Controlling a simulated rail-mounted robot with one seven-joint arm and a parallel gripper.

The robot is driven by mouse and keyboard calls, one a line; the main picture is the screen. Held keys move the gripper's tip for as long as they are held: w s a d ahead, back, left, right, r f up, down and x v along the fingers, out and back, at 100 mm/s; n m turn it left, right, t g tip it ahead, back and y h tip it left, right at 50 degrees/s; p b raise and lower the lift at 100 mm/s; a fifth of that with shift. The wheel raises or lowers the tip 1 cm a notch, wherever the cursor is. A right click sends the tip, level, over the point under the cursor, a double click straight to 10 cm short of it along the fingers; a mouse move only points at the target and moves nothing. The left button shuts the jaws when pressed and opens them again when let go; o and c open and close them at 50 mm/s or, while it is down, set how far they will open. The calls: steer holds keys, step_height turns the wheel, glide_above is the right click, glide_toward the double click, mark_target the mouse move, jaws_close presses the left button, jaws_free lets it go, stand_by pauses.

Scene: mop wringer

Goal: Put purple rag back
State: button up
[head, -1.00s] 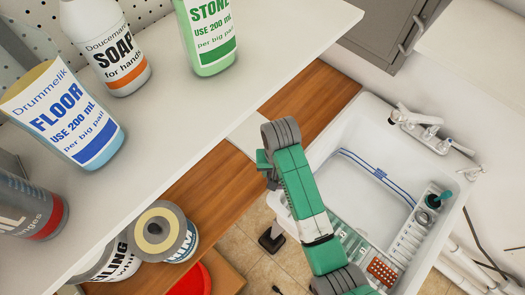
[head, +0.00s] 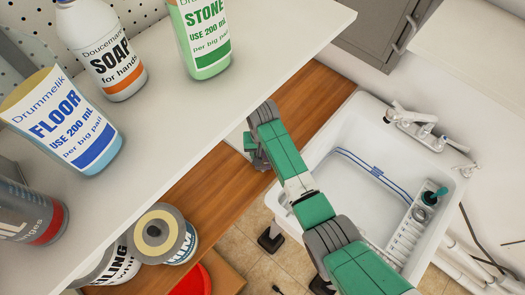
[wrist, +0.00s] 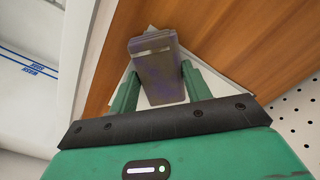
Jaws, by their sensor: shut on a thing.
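In the wrist view, the purple rag (wrist: 154,60) looks like a folded, greyish-purple block. It stands between the two green fingers of my gripper (wrist: 159,76), which is shut on it. A flat white piece (wrist: 203,73) lies behind it on the wooden shelf (wrist: 232,40); I cannot tell whether the rag touches it. In the head view, my gripper (head: 252,145) is over the wooden shelf, partly hidden by my wrist and close to the white upper shelf's edge. The rag cannot be made out there.
The white upper shelf (head: 270,40) holds several bottles, including the floor cleaner (head: 70,125) and the soap (head: 105,55). Paint cans (head: 160,235) stand at lower left near a red object (head: 190,283). The white sink (head: 350,140) is at right, partly behind my arm.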

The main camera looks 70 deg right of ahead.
mark_target(263, 154)
steer(key=shift+f, duration=0.15)
steer(key=o, duration=1)
steer(key=shift+o, duration=0.2)
step_height(263, 154, up, 12)
steer(key=shift+r+b, duration=0.2)
steer(key=shift+b, duration=0.2)
